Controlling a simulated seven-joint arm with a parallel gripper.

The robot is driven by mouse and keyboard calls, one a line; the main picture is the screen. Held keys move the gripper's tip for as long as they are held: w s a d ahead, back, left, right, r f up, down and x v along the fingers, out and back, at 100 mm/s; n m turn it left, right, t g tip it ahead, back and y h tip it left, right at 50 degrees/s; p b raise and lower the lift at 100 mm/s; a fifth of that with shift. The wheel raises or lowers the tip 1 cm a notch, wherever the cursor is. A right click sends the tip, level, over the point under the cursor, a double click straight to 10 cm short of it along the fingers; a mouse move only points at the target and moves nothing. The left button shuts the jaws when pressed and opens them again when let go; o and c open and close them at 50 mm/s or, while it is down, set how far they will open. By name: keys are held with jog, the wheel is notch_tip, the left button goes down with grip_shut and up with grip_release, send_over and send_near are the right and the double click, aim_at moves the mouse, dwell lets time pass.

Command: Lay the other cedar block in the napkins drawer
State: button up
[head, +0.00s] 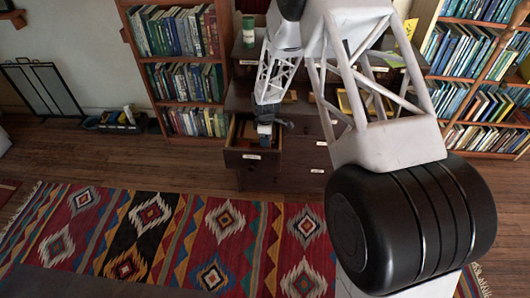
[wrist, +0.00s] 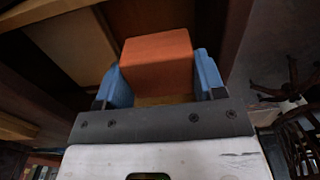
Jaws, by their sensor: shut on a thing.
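An orange-brown cedar block (wrist: 157,48) sits between the two blue fingers of my gripper (wrist: 162,82) in the wrist view. The gripper is shut on it. In the head view my gripper (head: 265,130) points down at the open drawer (head: 240,160) of the dark wooden cabinet, over or inside its opening. The drawer's front carries a small pale label that is too small to read. The block cannot be made out in the head view, and I cannot tell whether it touches the drawer's floor. Much of the drawer's inside is hidden by my arm.
The dark cabinet (head: 290,165) has other labelled drawers beside and below the open one. A green container (head: 248,30) stands on top. Bookcases (head: 180,55) flank it. A patterned rug (head: 180,235) covers the floor in front. A low tray (head: 115,123) lies at the left wall.

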jog(key=shift+f, duration=3.05)
jog(key=shift+f, duration=1.9)
jog(key=shift+f, duration=0.1)
jog(key=o, duration=0.6)
jog(key=shift+o, duration=0.2)
jog(key=shift+r, duration=6.05)
